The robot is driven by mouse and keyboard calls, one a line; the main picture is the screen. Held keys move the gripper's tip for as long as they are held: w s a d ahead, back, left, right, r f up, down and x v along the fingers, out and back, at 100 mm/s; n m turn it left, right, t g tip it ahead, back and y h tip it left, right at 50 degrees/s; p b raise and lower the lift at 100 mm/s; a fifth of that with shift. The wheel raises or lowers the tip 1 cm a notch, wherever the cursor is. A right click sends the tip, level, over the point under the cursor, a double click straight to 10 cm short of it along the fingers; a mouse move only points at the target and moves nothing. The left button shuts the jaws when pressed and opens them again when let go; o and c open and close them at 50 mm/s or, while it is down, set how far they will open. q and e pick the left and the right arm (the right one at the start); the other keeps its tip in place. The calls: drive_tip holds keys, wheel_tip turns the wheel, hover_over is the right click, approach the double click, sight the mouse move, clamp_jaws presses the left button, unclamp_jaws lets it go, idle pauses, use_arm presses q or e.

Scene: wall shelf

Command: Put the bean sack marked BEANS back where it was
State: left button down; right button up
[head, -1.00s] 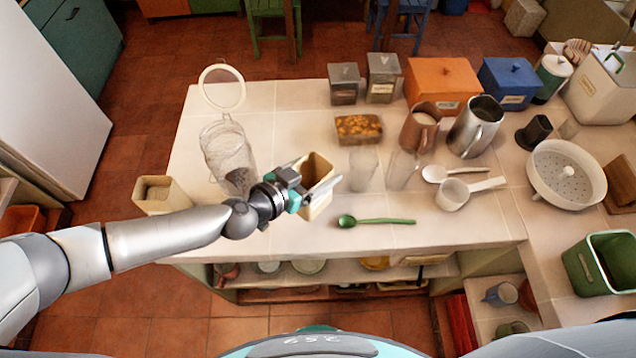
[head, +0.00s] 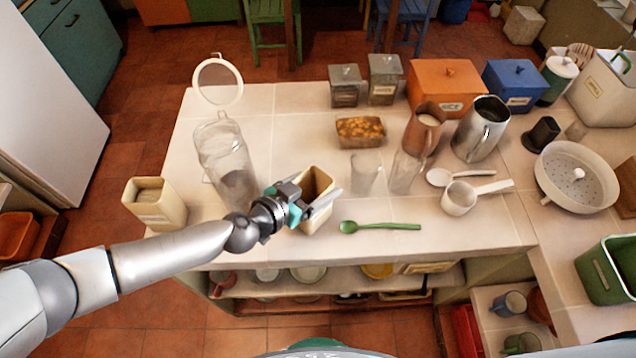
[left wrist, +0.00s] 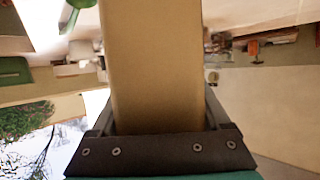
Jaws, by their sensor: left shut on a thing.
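My left gripper (head: 318,202) is shut on a cream, open-topped sack (head: 315,184) with a brown inside, most likely the bean sack; no BEANS marking can be read. The sack is upright or slightly tilted at the front part of the counter, left of the green spoon. I cannot tell whether its base touches the counter. In the left wrist view the sack's plain tan side (left wrist: 155,70) fills the space between the fingers. A similar cream container (head: 158,212) with pale contents stands at the counter's left front corner. My right gripper is not in view.
A tall glass jar (head: 225,160) with its lid raised stands behind my left gripper. The green spoon (head: 380,227), two clear glasses, a tray of food (head: 360,131), a copper jug (head: 424,130) and a steel jug (head: 481,130) stand to the right. The counter's (head: 295,125) back middle is clear.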

use_arm(q)
unclamp_jaws()
drive_tip(key=shift+f, duration=0.1)
drive_tip(key=shift+r, duration=0.2)
drive_tip(key=p+v, duration=0.2)
drive_tip(key=v, duration=1)
drive_tip(key=shift+f, duration=0.1)
